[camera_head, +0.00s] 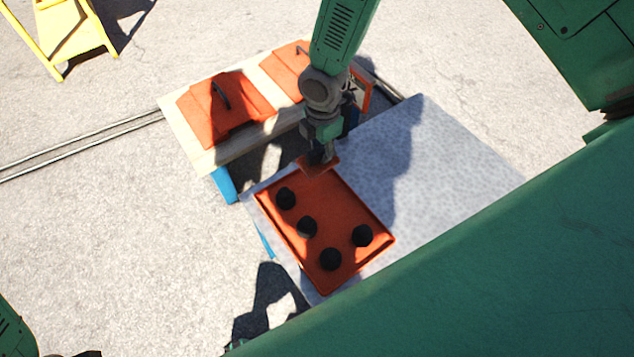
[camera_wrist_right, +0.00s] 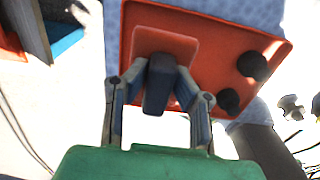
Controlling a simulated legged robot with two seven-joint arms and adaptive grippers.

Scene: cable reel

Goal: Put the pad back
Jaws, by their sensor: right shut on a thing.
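My right gripper (camera_head: 320,156) is over the far end of an orange tray (camera_head: 342,207). In the right wrist view my right gripper (camera_wrist_right: 157,84) is shut on the dark handle of a small square orange pad (camera_wrist_right: 170,43). In the head view the pad (camera_head: 316,169) shows just under the fingers, at the tray's far corner. I cannot tell whether it touches the tray. Several round black knobs stand on the tray, such as a knob (camera_head: 306,226) near its middle. My left gripper is not clearly in view; only green arm parts show at the bottom left.
The tray lies on a grey speckled tabletop (camera_head: 455,165), bare to the right. Behind it is a pale bench (camera_head: 187,125) with orange lids (camera_head: 222,105) and blue supports. A yellow frame (camera_head: 72,30) stands at the top left. My green body covers the lower right.

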